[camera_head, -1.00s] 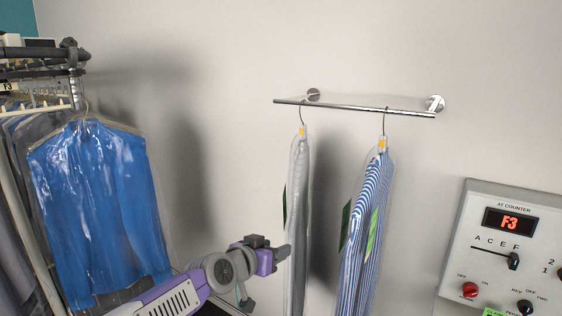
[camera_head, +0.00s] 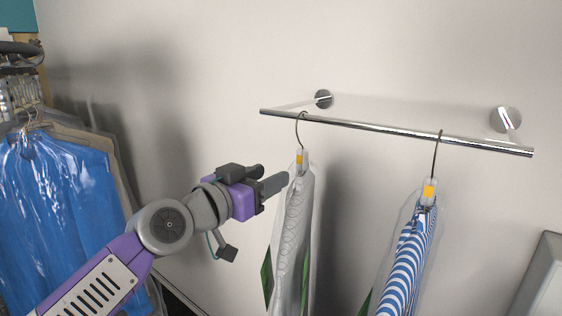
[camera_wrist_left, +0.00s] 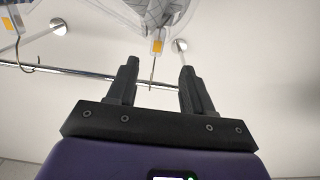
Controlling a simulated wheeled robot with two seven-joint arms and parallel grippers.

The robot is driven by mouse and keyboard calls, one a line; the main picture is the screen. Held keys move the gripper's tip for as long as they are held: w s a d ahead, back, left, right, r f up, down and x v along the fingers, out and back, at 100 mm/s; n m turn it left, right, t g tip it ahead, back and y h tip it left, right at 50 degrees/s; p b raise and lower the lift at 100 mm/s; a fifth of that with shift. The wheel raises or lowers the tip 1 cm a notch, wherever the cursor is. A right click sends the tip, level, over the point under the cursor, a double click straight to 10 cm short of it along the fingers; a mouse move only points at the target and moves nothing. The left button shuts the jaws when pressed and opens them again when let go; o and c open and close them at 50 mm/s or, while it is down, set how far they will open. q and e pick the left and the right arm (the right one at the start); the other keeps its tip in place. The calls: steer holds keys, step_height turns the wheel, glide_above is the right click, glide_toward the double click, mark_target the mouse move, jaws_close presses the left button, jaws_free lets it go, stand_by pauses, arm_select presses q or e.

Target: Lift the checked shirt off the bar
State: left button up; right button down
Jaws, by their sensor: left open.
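The pale grey shirt with a faint check (camera_head: 293,225) hangs in clear plastic at the left end of the metal bar (camera_head: 400,136). Its thin hook (camera_head: 298,130) is over the bar, and an orange tag (camera_head: 299,160) sits at its neck. My left gripper (camera_head: 280,183) is beside the shirt's shoulder, just left of it, below the bar. In the left wrist view, the open fingers (camera_wrist_left: 160,68) have the hook (camera_wrist_left: 152,72) showing between them, and the checked cloth (camera_wrist_left: 155,12) beyond. I cannot tell whether they touch the plastic. My right gripper is out of view.
A blue-and-white striped shirt (camera_head: 410,255) in plastic hangs farther right on the bar. Blue garments (camera_head: 55,220) in plastic hang on a rack at the left. A grey panel (camera_head: 543,285) edges in at lower right. The wall behind is bare.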

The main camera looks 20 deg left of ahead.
mark_target(299, 157)
arm_select(q)
steer(key=x, duration=0.2)
steer(key=p+x, duration=0.1)
steer(key=x, duration=0.2)
steer(key=p+x, duration=0.1)
steer(key=x, duration=0.1)
steer(key=shift+w+d+r, duration=0.2)
steer(key=shift+d+r, duration=0.1)
steer(key=shift+p+x, duration=0.4)
steer(key=shift+x, duration=1.9)
jaws_close()
steer(key=shift+r, duration=0.25)
